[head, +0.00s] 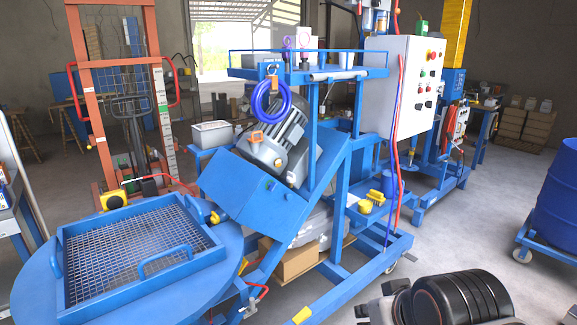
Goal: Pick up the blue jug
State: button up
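I cannot make out a blue jug for certain. A small blue object (390,180) stands on the lower blue shelf of the mixer, beside a yellow brush-like item; it is too small to tell whether it is a jug. My arm shows at the bottom right as a black ribbed cylinder with grey parts, cut by the picture's lower edge. My gripper (382,303) seems to be the grey parts at its left end. Its fingertips are not clear, so its opening cannot be told. It is in front of the mixer frame and apart from the shelf.
The blue mixer (300,200) with its tilted motor fills the middle. A round blue vat with a mesh grate (140,250) stands at front left. A white control box (402,85) hangs at upper right. A blue barrel (560,190) stands on a dolly at right. Grey floor between is clear.

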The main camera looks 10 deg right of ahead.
aim_at(386, 188)
jog(key=i+l, duration=0.3)
jog(key=i+l+u, duration=0.1)
jog(key=i+l, duration=0.2)
jog(key=l, duration=0.15)
jog(key=i+l, duration=0.25)
jog(key=i+l+u, duration=0.1)
jog(key=i+l, duration=0.15)
jog(key=l, duration=0.25)
jog(key=i+l+u, duration=0.1)
jog(key=i+l, duration=0.45)
jog(key=l, duration=0.3)
jog(key=i+l, duration=0.15)
jog(key=l, duration=0.6)
jog(key=i+l+u, duration=0.15)
jog(key=l, duration=0.6)
jog(key=i+l, duration=0.1)
jog(key=l, duration=0.65)
jog(key=i+l+u, duration=0.15)
jog(key=l, duration=0.65)
jog(key=k+l, duration=0.1)
jog(key=l, duration=0.6)
jog(key=k, duration=0.05)
